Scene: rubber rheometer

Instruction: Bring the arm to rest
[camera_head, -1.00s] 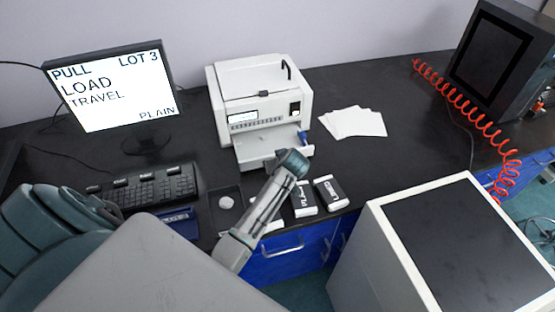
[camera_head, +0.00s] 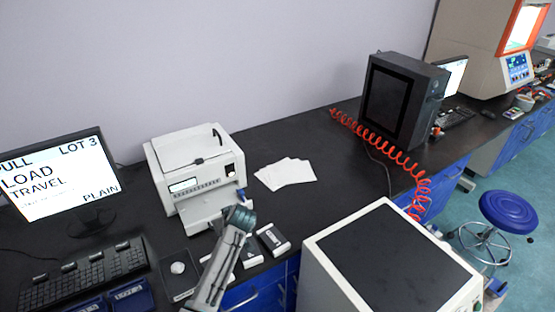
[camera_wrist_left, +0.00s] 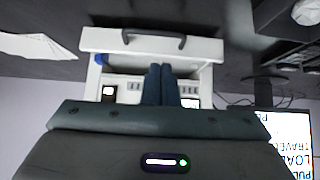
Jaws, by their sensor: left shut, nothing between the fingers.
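My left arm reaches up from the bottom of the head view, and its teal end (camera_head: 238,217) is over the bench just in front of a white bench instrument (camera_head: 195,170). In the left wrist view, my left gripper (camera_wrist_left: 161,68) has its two teal fingers together, with nothing between them. Behind the fingers, the white instrument (camera_wrist_left: 120,66) shows upside down, with its black handle. I cannot tell from the pictures how far the fingertips are from it. My right gripper is in neither view.
Two small dark-and-white boxes (camera_head: 273,240) lie right of the arm. White sheets (camera_head: 287,174) lie on the black bench. The monitor (camera_head: 60,180) and keyboard (camera_head: 80,275) are at left. A red coiled hose (camera_head: 385,150) hangs by a dark cabinet (camera_head: 390,105). A white cabinet (camera_head: 390,265) stands at front.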

